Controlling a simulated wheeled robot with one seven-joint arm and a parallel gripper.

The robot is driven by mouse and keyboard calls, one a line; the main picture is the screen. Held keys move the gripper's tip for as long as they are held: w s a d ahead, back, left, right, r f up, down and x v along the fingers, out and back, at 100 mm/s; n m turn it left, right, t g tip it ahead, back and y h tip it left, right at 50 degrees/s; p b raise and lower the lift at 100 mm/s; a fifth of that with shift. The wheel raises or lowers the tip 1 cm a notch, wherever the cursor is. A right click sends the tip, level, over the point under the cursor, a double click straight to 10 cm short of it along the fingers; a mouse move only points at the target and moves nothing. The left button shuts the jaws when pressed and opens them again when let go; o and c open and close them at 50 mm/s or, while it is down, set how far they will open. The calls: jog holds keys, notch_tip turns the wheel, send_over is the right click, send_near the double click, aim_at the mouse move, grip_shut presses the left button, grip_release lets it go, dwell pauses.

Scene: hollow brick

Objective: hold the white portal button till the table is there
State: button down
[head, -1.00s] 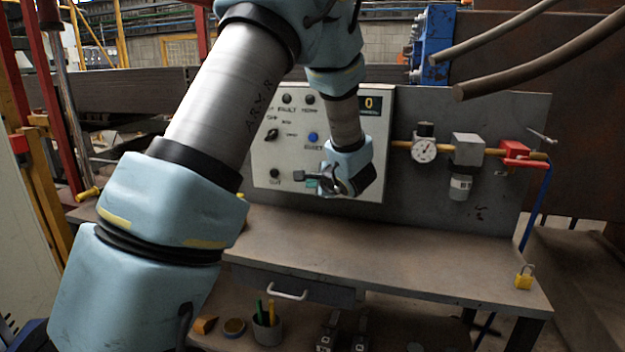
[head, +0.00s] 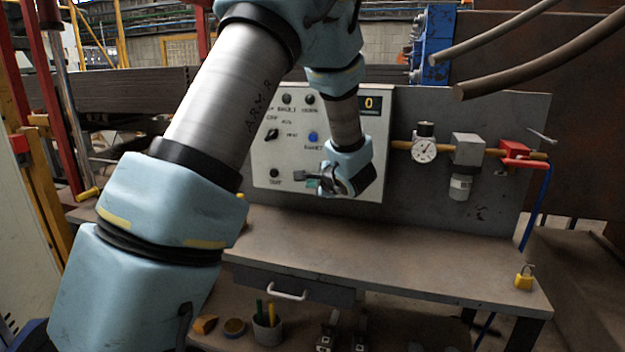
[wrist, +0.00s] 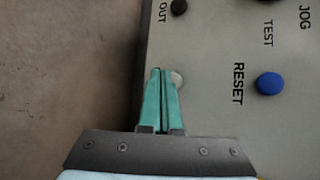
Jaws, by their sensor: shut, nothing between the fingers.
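The white button (wrist: 177,79) shows in the wrist view on the grey control panel (wrist: 215,60), near the panel's edge. My gripper (wrist: 160,72) is shut and empty, its two teal fingers side by side. The fingertips overlap the button's left part in that view; I cannot tell whether they touch or press it. In the head view my gripper (head: 322,183) is at the lower part of the panel (head: 262,160) and the white button is hidden behind it. The workbench table (head: 400,255) stands below the panel.
A blue RESET button (wrist: 270,83) is to the right of the fingers. A display (head: 370,104) reads 0. A gauge (head: 424,150) and a red valve (head: 514,150) are right of the panel. A yellow padlock (head: 524,277) lies on the bench, whose middle is clear.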

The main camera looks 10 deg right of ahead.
jog(key=shift+w+f+b, duration=0.1)
jog(key=shift+w+b, duration=0.1)
jog(key=shift+b, duration=0.1)
jog(key=shift+w+d, duration=0.2)
jog(key=shift+w+d+b, duration=0.2)
jog(key=shift+w+b, duration=0.2)
jog(key=shift+b, duration=0.1)
dwell(2.2)
jog(key=shift+s, duration=0.15)
dwell(0.7)
jog(key=shift+s+a+b, duration=0.4)
jog(key=shift+s+b, duration=0.25)
jog(key=shift+b, duration=0.2)
jog(key=s+a+b, duration=0.1)
jog(key=s, duration=0.1)
jog(key=s+a+b, duration=0.1)
jog(key=s+b, duration=0.1)
jog(key=shift+s+a, duration=0.2)
